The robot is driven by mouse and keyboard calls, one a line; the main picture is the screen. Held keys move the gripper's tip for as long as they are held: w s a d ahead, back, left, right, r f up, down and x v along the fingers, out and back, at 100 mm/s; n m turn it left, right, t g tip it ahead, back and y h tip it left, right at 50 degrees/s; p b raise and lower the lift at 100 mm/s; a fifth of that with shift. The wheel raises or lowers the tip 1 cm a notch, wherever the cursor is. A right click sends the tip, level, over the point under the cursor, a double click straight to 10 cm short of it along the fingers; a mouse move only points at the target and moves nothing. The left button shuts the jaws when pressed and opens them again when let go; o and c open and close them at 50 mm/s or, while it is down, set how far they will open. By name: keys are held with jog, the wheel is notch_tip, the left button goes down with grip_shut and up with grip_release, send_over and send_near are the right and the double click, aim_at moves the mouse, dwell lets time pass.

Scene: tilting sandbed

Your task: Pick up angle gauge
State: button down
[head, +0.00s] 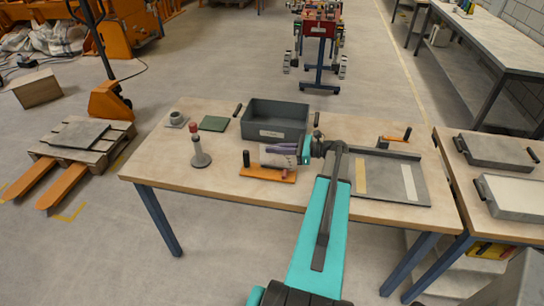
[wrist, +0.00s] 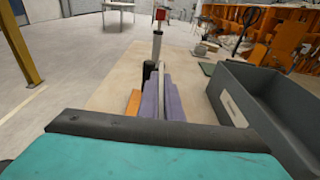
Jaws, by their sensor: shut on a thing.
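The angle gauge appears to be the piece with an orange base (head: 268,174), a pale upright plate and a black knob (head: 246,158), near the table's front edge. My gripper (head: 280,148) has purple fingers and is shut on its pale plate. In the wrist view, the fingers (wrist: 162,100) close on a thin pale strip, with the orange base (wrist: 133,102) beside them and the black knob beyond. The fingers hide part of the plate. I cannot tell whether the base touches the table.
A grey bin (head: 275,121) stands close behind my gripper. A red-topped grey stand (head: 200,152) is to the left, with a green plate (head: 213,123) behind it. The table's left front is clear.

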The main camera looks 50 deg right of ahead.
jog(key=shift+r, duration=0.15)
jog(key=shift+r+b, duration=0.65)
jog(key=shift+r, duration=0.4)
jog(key=s+a+r+b, duration=0.2)
jog(key=s+a+b, duration=0.2)
jog(key=s+a, duration=0.5)
jog(key=s, duration=0.4)
jog(key=shift+r+b, duration=0.35)
jog(key=shift+a, duration=0.1)
